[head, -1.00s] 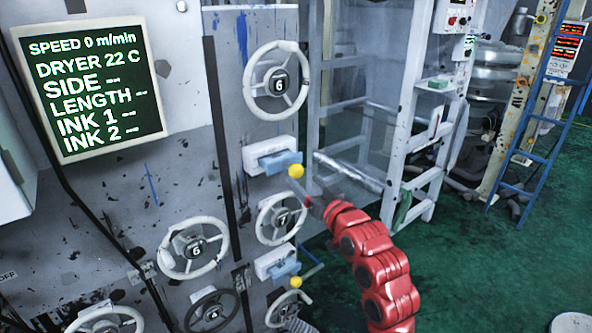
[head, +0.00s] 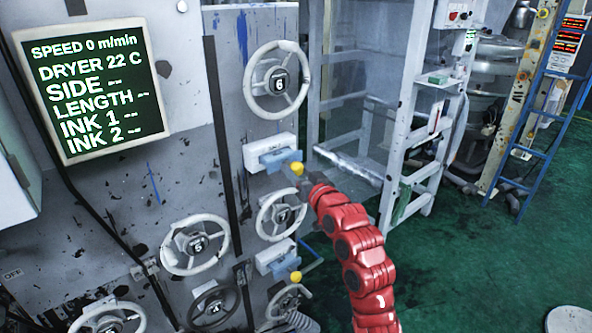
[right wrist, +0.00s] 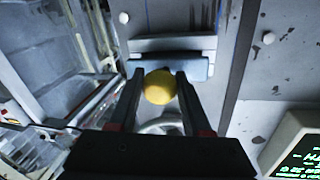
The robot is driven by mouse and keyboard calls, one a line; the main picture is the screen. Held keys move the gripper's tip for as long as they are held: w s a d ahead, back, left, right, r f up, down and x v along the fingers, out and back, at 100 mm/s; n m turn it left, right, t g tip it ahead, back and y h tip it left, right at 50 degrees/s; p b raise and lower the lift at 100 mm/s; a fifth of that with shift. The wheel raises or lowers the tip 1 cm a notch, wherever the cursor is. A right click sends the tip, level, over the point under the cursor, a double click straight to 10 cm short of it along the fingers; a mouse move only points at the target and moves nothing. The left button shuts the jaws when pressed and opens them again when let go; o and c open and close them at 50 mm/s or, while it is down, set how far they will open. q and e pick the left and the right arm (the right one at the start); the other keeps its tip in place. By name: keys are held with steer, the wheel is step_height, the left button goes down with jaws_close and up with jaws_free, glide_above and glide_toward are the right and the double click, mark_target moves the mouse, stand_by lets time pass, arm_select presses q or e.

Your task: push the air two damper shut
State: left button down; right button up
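Two dampers with blue handles and yellow knobs sit one above the other on the grey panel; I cannot read which is air two. The upper damper (head: 276,160) has its yellow knob (head: 297,168) sticking out right. The lower damper (head: 277,262) has a similar knob (head: 295,276). My right gripper (head: 300,184) is at the upper knob. In the right wrist view the gripper (right wrist: 159,80) is open, with the yellow knob (right wrist: 160,87) between its fingertips and the blue handle (right wrist: 185,69) just beyond. Contact cannot be told. My left gripper is not in view.
Handwheels surround the dampers: one above (head: 276,80), one between them (head: 280,214), one at lower left (head: 195,245). A display screen (head: 92,90) hangs at upper left. A white frame (head: 405,130) stands to the right. The green floor (head: 470,260) is clear there.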

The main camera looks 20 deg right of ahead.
jaws_close()
stand_by(1.0)
